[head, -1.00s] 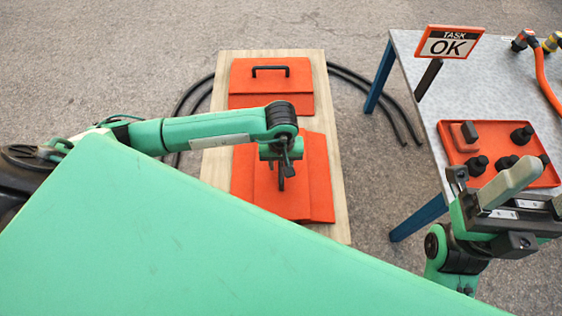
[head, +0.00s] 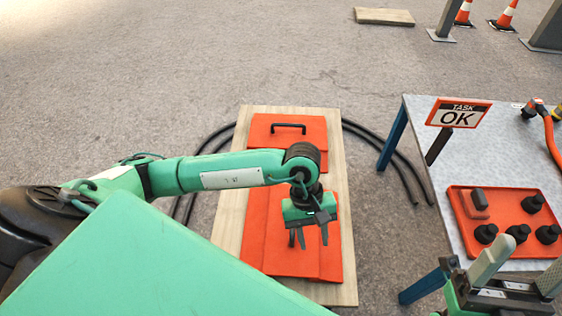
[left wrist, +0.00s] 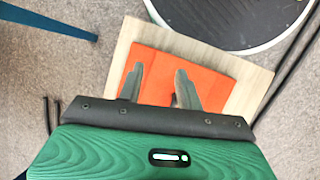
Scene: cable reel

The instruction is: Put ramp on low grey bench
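Two orange ramp-like pieces lie on a pale wooden board on the floor. The farther piece (head: 288,146) has a black handle. In the left wrist view the open fingers (left wrist: 160,88) show over the orange piece (left wrist: 215,72); I cannot tell how high. My right gripper (head: 522,272) is at the lower right, fingers apart and empty. A grey-topped table (head: 425,118) stands on the right; no other grey bench is clear.
The wooden board (head: 345,240) has bare edges. Black cable (head: 400,165) curves on the floor around it. The table holds an orange tray (head: 515,255) with black knobs and a "TASK OK" sign (head: 459,113). Cones (head: 506,15), posts and a plank (head: 385,16) stand far back. The floor left is clear.

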